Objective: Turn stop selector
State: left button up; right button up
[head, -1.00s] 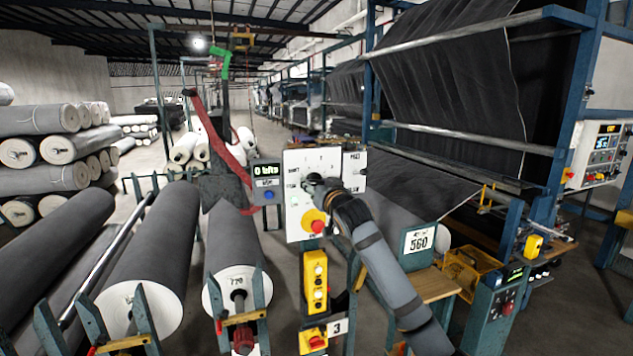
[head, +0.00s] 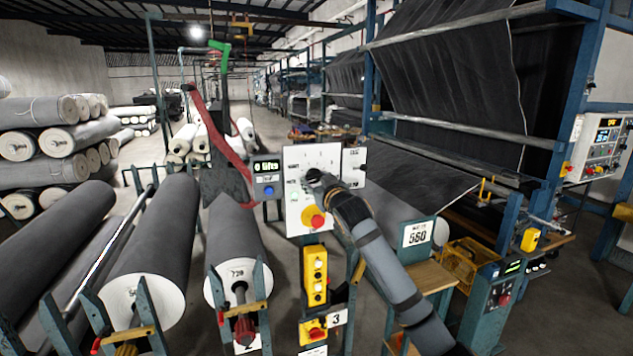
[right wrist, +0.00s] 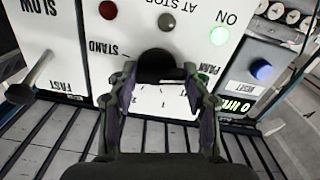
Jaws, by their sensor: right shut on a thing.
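The stop selector is a black knob (right wrist: 158,64) on a white control panel (head: 349,167). In the right wrist view the panel appears upside down, with STAND and PARK lettered on either side of the knob. My right gripper (right wrist: 160,84) is shut on the knob, one finger on each side. In the head view my right gripper (head: 316,184) is at the middle of the panel and mostly hides the knob. The knob's exact pointing direction is hidden. My left gripper is not in view.
A lit green lamp (right wrist: 202,82) and a lever (right wrist: 32,78) are near the knob. A red stop button on yellow (head: 317,220) sits just below my gripper. A yellow button box (head: 315,275) hangs lower. Grey rolls (head: 150,262) lie left; a blue machine frame stands right.

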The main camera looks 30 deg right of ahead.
jog(key=o, duration=1.2)
jog(key=shift+c, duration=0.2)
jog(key=shift+s, duration=0.1)
jog(key=v, duration=0.7)
jog(key=shift+s+a, duration=0.1)
jog(key=shift+s, duration=0.1)
